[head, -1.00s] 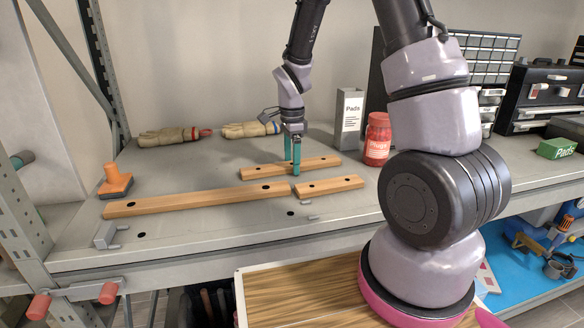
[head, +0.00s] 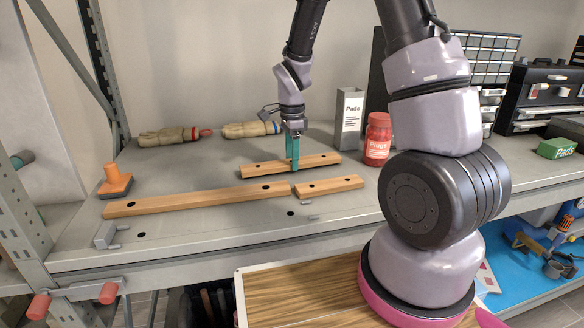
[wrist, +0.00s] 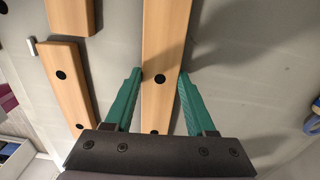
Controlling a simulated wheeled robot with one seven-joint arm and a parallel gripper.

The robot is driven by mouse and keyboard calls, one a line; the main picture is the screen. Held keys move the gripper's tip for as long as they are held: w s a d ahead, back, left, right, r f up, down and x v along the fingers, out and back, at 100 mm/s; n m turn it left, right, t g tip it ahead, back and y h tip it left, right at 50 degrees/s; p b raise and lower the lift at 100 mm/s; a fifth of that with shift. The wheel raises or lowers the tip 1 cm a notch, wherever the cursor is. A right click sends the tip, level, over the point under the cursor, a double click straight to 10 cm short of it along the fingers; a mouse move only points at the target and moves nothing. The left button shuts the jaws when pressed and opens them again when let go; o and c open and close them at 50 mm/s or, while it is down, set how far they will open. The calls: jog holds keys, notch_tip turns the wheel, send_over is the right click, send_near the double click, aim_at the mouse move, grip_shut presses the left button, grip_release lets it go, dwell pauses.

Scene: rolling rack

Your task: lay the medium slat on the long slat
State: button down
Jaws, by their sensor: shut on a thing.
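The medium slat (head: 318,161) is a light wooden strip with dark holes, lying flat on the bench behind the other two slats. My gripper (head: 293,163) points down over its middle, with its green fingers shut on its two long sides. In the wrist view the medium slat (wrist: 165,40) runs between the fingertips (wrist: 161,75). The long slat (head: 190,201) lies flat in front and to the left; its end also shows in the wrist view (wrist: 70,15). Nothing lies on it.
A short slat (head: 335,185) lies just right of the long slat, close to its end. An orange-handled tool (head: 116,180) stands at the left. Gloves (head: 250,130) lie behind. A red jar (head: 377,140) and a grey Pads box (head: 349,118) stand to the right.

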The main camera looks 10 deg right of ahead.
jog(key=shift+r, duration=2.6)
